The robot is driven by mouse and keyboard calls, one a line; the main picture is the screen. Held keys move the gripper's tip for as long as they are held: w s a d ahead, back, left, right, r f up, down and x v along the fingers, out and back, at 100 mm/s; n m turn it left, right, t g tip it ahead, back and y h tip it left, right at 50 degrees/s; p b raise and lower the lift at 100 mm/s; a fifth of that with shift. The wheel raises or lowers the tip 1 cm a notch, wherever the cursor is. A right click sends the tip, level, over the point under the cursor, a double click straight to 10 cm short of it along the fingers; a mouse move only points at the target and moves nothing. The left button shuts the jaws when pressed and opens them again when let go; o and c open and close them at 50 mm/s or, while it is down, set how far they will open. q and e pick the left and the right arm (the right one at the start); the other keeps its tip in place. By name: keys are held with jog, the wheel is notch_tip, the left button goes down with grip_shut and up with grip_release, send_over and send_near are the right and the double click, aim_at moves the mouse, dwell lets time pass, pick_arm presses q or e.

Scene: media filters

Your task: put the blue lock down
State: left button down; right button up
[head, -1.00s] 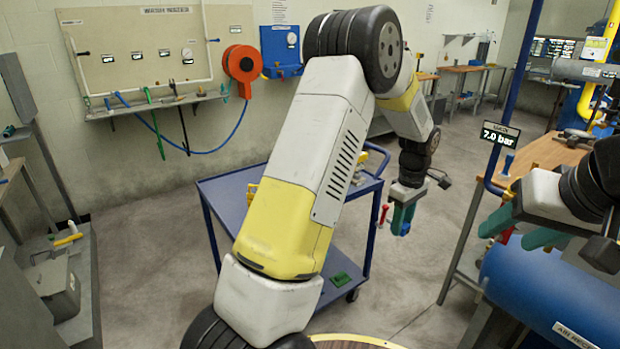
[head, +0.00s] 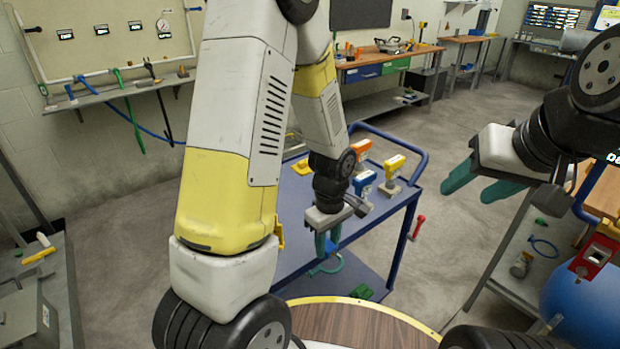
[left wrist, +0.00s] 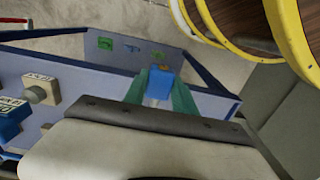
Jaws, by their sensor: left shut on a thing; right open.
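The blue lock (left wrist: 160,84) sits between the teal fingers of my left gripper in the left wrist view. It has a small yellow spot at its top.
Orange (head: 361,156), blue (head: 364,184) and yellow (head: 394,167) valve-like pieces stand on the cart's right part. A green piece (head: 361,291) lies on the lower shelf. A red piece (head: 418,226) shows right of the cart. A round wooden top (head: 350,325) is in front.

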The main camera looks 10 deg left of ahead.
pick_arm(q)
jog(key=w+a, duration=0.2)
jog(key=w, duration=0.2)
jog(key=w+a+f, duration=0.1)
jog(key=w+a, duration=0.2)
jog(key=w, duration=0.2)
jog(key=w+a, duration=0.2)
jog(key=w, duration=0.3)
jog(key=shift+w+a+f, duration=0.2)
jog(key=shift+a+f, duration=0.05)
jog(key=shift+f, duration=1.8)
jog(key=shift+f, duration=0.15)
jog(key=c, duration=1)
grip_release()
